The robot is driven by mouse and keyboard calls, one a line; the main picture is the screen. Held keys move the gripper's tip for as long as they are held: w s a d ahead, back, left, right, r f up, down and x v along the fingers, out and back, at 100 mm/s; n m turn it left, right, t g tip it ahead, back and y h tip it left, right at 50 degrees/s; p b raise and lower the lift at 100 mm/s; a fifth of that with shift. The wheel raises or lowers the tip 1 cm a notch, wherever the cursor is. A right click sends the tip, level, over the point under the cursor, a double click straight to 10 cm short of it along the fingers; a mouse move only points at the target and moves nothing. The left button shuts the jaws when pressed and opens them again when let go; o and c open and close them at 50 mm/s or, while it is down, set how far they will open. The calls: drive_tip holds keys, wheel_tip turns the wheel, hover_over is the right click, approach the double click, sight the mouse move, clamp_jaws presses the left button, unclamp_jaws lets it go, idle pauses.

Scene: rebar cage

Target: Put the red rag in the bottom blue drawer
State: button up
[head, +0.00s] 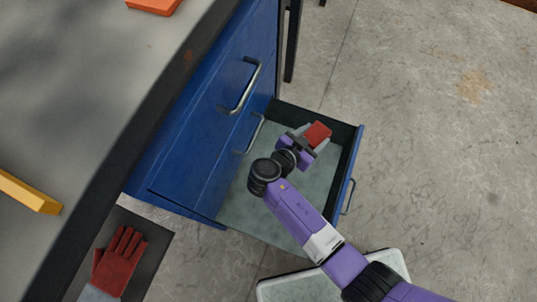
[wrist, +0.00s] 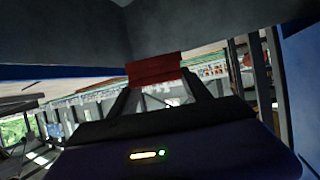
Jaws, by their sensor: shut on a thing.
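The red rag (head: 318,133) is a small folded red block held at the tip of my gripper (head: 312,138). My gripper is shut on it, over the open bottom blue drawer (head: 262,203), near the far end. In the wrist view the rag (wrist: 154,69) sits between the two fingertips (wrist: 160,85), with a grey drawer wall (wrist: 215,30) behind it. The drawer is pulled out and its grey floor looks empty. I cannot tell whether the rag touches the drawer floor.
The blue cabinet (head: 205,115) has other closed drawers with metal handles (head: 240,87). A red glove (head: 118,262) lies on a dark mat at lower left. The grey worktop (head: 75,90) carries a yellow bar (head: 28,194) and an orange object (head: 153,5). Open concrete floor lies to the right.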

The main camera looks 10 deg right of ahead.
drive_tip(key=shift+f, duration=0.15)
wheel_tip(320, 180, down, 20)
drive_tip(key=b, duration=1)
drive_tip(key=o, duration=1.4)
drive_tip(key=shift+c, duration=0.2)
drive_tip(key=shift+r, duration=0.2)
drive_tip(key=p+v, duration=0.2)
drive_tip(key=v, duration=0.5)
drive_tip(key=shift+s+a, duration=0.15)
drive_tip(key=shift+a, duration=0.05)
